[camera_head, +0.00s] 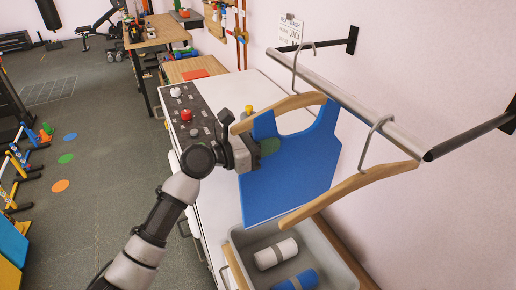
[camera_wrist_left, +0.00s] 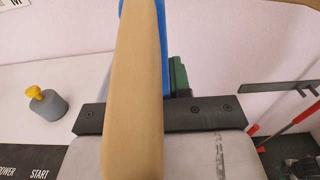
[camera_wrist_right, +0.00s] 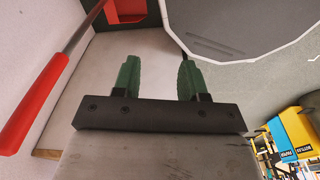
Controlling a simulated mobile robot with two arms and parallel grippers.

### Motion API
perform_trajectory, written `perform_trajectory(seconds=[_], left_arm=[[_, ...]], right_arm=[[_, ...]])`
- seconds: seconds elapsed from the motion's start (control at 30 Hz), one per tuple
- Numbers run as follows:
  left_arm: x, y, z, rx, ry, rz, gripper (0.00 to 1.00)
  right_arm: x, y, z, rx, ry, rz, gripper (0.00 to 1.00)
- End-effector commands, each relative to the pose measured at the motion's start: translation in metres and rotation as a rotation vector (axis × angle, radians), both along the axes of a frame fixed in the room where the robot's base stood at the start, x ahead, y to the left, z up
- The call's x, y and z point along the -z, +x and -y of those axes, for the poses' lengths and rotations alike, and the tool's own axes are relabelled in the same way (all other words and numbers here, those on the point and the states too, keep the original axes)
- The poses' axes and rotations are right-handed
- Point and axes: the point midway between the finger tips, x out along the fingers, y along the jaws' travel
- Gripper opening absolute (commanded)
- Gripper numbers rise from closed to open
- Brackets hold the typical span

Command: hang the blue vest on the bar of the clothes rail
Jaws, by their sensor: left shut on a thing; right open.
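The blue vest (camera_head: 290,170) hangs below a wooden hanger (camera_head: 305,100) in the head view. This hanger's metal hook is at the far end of the rail's bar (camera_head: 350,99); I cannot tell whether it rests on it. My left gripper (camera_head: 268,147) is shut on the vest at its left side, below the hanger. In the left wrist view the hanger (camera_wrist_left: 138,80) crosses in front of the jaws, with a strip of blue vest (camera_wrist_left: 166,45) behind. My right gripper (camera_wrist_right: 157,78) is open and empty, and outside the head view.
A second, bare wooden hanger (camera_head: 350,188) hangs nearer on the bar. Below is a grey bin (camera_head: 335,262) with a white roll (camera_head: 276,254) and a blue roll (camera_head: 297,281). The white cabinet (camera_head: 205,215) carries a control panel (camera_head: 190,118). The wall is close behind the bar.

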Motion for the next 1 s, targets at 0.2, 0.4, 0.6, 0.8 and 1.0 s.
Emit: perform_trajectory(seconds=[0.2, 0.4, 0.6, 0.8, 1.0], left_arm=[[0.019, 0.0, 0.0, 0.0, -0.003, -0.001, 0.0], [0.032, 0.0, 0.0, 0.0, -0.003, -0.001, 0.0], [0.037, 0.0, 0.0, 0.0, -0.002, 0.0, 0.0], [0.038, 0.0, 0.0, 0.0, -0.002, 0.001, 0.0], [0.038, 0.0, 0.0, 0.0, -0.002, 0.001, 0.3]], right_arm=[[0.008, 0.0, 0.0, -0.003, 0.001, 0.0, 0.43], [0.013, 0.0, 0.003, -0.004, -0.004, 0.0, 0.43], [0.015, 0.0, 0.007, -0.005, -0.009, 0.0, 0.43], [0.015, 0.0, 0.008, -0.005, -0.011, 0.0, 0.43], [0.015, 0.0, 0.008, -0.004, -0.011, 0.0, 0.43]])
